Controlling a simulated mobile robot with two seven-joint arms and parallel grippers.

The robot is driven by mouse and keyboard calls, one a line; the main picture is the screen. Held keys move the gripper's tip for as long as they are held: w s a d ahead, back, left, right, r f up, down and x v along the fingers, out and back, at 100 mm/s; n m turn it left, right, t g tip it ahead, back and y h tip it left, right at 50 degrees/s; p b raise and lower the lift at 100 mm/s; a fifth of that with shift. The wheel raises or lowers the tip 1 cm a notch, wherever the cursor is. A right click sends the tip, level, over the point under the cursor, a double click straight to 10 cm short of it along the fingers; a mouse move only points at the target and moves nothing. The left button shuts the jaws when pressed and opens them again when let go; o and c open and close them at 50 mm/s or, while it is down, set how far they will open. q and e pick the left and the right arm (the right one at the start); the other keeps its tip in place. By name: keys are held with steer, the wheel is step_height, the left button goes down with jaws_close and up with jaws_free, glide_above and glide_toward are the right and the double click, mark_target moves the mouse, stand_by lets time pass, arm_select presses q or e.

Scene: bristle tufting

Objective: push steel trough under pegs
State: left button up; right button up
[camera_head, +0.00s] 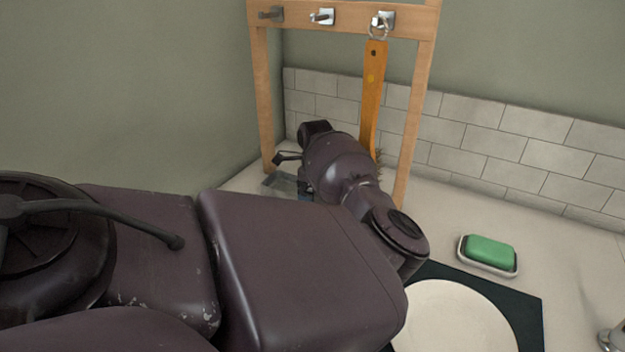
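A wooden rack (345,8) carries a left peg (270,13), a middle peg (322,16) and a right peg (383,20). A long orange-brown wooden brush (372,85) hangs by a metal ring from the right peg, and dark bristles show near its lower end. The steel trough (279,184) is on the counter by the rack's left leg; only its left end shows, the rest hidden behind my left arm. My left gripper (288,158) is at the trough's near side, mostly hidden by its own wrist; its opening and any contact cannot be seen. My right gripper is out of view.
A green soap bar (489,250) lies in a white dish (487,266) on the right. A white round plate or basin (450,318) sits on a dark mat (530,310). A metal fitting (612,338) is at the right edge. The tiled wall (520,150) bounds the counter behind.

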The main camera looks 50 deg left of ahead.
arm_select(q)
steer(key=shift+d, duration=0.2)
steer(key=o, duration=0.8)
steer(key=shift+a, duration=0.1)
steer(key=shift+o, duration=0.2)
step_height(320, 180, up, 11)
steer(key=p, duration=0.2)
steer(key=shift+f, duration=0.1)
